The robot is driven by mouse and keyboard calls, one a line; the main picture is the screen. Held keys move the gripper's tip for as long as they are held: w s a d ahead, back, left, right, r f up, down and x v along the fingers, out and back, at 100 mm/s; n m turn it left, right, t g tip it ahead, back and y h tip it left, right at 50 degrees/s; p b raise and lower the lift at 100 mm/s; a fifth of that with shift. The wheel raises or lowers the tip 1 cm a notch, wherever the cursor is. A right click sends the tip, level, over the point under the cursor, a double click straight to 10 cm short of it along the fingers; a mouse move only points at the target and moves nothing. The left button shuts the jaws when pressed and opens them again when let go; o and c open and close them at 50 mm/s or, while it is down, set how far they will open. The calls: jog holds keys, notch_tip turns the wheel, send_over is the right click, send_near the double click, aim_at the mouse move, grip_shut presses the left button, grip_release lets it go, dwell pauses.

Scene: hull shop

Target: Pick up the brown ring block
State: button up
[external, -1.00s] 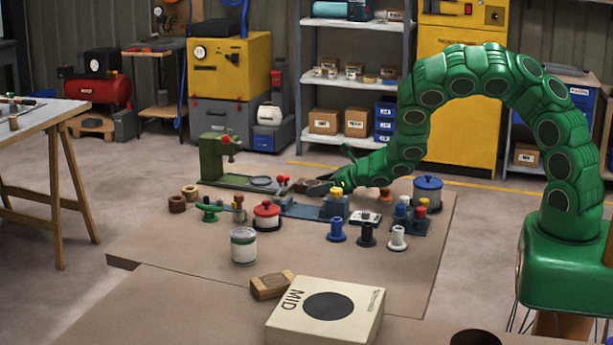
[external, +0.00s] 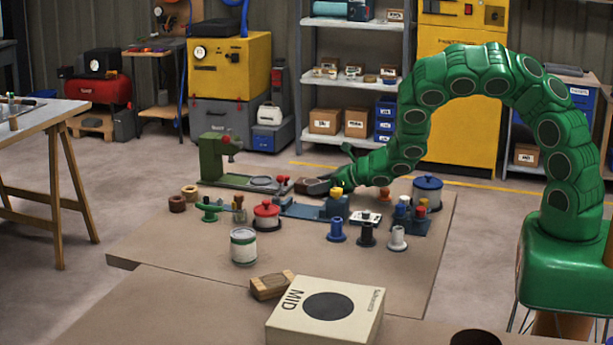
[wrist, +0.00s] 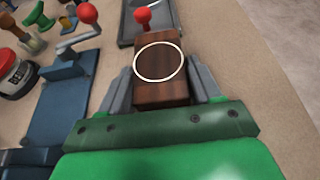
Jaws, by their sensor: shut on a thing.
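The brown ring block (wrist: 160,89) is a dark wooden block with a pale ring on its top face. In the wrist view it sits between the two grey fingers of my gripper (wrist: 162,88), which are shut on its left and right sides. In the external view the block (external: 313,186) is small, at the end of my green arm, behind the blue fixture. My gripper (external: 330,187) partly hides it there. I cannot tell whether the block touches the table.
A green press (external: 213,160) with a long base stands left of the block. A blue fixture (external: 300,209) with red-knobbed levers, a red-lidded jar (external: 266,213) and several spools stand close in front. The table's right side in the wrist view is clear.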

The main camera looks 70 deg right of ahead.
jog(key=shift+r, duration=4.85)
